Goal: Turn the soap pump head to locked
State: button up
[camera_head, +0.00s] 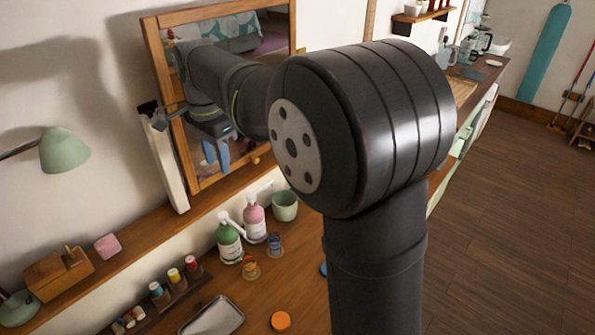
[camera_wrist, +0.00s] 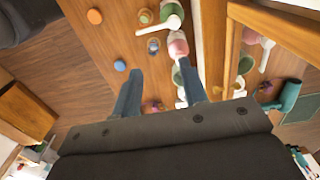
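I cannot tell which pump is meant.
A green cup (camera_head: 285,206) stands right of the pink bottle. Two small jars (camera_head: 250,267) (camera_head: 275,244) stand before the bottles. A metal tray (camera_head: 213,320), an orange disc (camera_head: 280,320) and a blue disc (camera_wrist: 120,65) lie nearby. A framed mirror (camera_head: 168,90) stands behind.

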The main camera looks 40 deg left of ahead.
jog(key=shift+w+f, duration=0.25)
jog(key=shift+c, duration=0.4)
jog(key=w+d+f+n+t+y, duration=0.3)
jog(key=w+f, duration=0.7)
jog(key=w, duration=0.1)
jog(key=w+d+f+n+t+y, duration=0.2)
jog(key=w+d+f+n+y, duration=0.1)
jog(key=w+f, duration=0.85)
jog(key=s+d+f+n+g+y, duration=0.1)
jog(key=s+d+f+n+y, duration=0.15)
jog(key=s+n, duration=0.2)
jog(key=s+d+f+n+g+y, duration=0.1)
jog(key=s+d+f+n+y, duration=0.15)
jog(key=s+y, duration=0.2)
jog(key=n+g+y, duration=0.3)
jog(key=n+y, duration=0.2)
send_near(226, 217)
jog(key=a, duration=0.7)
jog(key=shift+a+f, duration=0.15)
